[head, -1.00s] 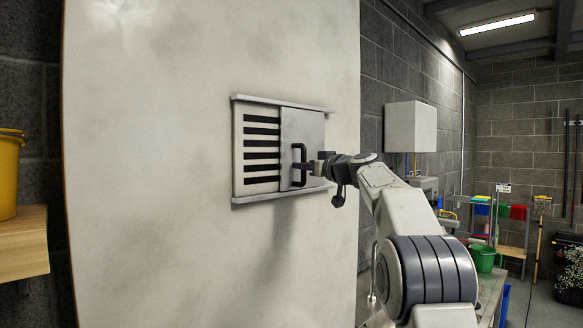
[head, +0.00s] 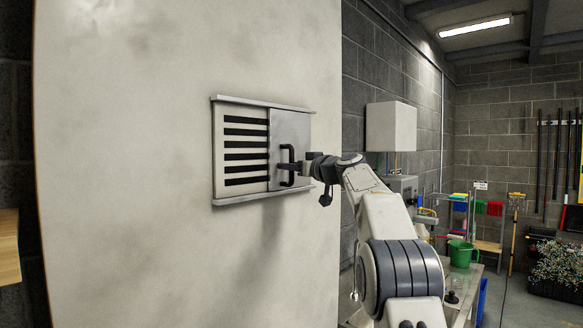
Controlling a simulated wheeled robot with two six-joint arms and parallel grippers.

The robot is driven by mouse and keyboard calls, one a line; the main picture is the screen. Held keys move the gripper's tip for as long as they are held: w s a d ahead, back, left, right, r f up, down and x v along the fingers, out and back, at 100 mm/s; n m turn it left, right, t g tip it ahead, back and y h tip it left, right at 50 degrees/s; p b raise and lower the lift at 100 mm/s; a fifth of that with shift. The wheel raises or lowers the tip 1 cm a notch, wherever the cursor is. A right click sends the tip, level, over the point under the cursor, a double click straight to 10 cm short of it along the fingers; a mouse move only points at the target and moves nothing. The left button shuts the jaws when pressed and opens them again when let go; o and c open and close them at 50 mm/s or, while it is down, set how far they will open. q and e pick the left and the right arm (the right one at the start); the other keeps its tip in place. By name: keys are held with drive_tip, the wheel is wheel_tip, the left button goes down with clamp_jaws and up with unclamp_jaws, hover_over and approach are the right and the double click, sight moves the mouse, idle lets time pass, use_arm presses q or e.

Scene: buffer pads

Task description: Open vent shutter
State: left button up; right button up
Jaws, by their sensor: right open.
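The vent (head: 219,155) is a pale framed panel on a large whitish wall board, with several dark horizontal slots showing on its left side. Its grey sliding shutter (head: 290,126) sits at the right end between the top and bottom rails. A dark upright D-shaped handle (head: 283,148) is fixed on the shutter. My right gripper (head: 291,167) reaches in from the right at the handle, its fingertips at or just inside the handle's loop. It is open; whether it touches the handle I cannot tell. My left gripper is out of view.
The pale board (head: 130,220) around the vent is clear. A wooden shelf edge (head: 9,247) shows at the far left. On the right are a white wall box (head: 391,127), a green bucket (head: 461,253) and a dark bin (head: 560,270).

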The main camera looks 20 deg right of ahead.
drive_tip(key=b+v, duration=0.7)
drive_tip(key=v, duration=0.3)
drive_tip(key=shift+s+b, duration=0.2)
drive_tip(key=shift+b, duration=0.2)
drive_tip(key=shift+d, duration=0.1)
